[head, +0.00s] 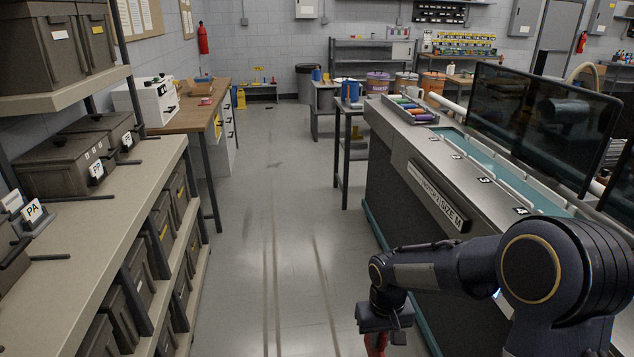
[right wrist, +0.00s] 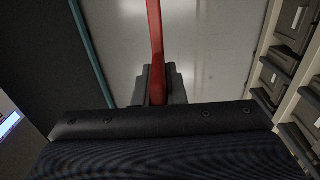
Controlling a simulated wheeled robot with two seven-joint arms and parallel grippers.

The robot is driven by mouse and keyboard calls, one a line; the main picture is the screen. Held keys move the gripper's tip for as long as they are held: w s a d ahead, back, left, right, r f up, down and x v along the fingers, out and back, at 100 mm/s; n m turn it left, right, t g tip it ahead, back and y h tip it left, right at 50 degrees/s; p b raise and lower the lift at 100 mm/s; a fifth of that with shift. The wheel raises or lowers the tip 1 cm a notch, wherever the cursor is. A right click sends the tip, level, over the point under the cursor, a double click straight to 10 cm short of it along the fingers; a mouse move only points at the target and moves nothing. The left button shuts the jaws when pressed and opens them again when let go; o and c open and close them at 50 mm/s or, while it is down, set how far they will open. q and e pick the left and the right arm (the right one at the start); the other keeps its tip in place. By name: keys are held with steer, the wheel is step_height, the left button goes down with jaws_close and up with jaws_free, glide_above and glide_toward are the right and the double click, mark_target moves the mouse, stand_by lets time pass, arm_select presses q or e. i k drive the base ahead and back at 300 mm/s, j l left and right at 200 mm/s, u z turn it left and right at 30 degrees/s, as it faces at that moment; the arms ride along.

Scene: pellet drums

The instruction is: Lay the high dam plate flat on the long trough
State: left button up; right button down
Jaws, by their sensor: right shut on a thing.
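My right gripper (head: 384,322) hangs low at the bottom of the head view, in front of the long machine bench. It is shut on a red piece (head: 376,345), which I take to be the high dam plate; only a small part shows there. In the right wrist view the red piece (right wrist: 155,40) shows as a narrow strip rising from between the fingers (right wrist: 158,88), over the floor. The long trough, a teal channel (head: 535,199) with numbered places, runs along the bench top at the right, apart from the gripper. My left gripper is not in view.
The machine bench (head: 420,150) carries a tray of coloured spools (head: 412,110) and dark screens (head: 500,105). A shelf with dark bins (head: 70,165) stands at the left. The floor aisle (head: 275,230) between is clear. Tables and drums stand at the back.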

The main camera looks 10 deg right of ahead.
mark_target(460, 172)
steer(key=i+z, duration=0.4)
steer(key=i+j+z, duration=0.2)
steer(key=i+z, duration=0.15)
steer(key=i+j+z, duration=0.25)
steer(key=i+z, duration=0.15)
steer(key=i+j+z, duration=0.4)
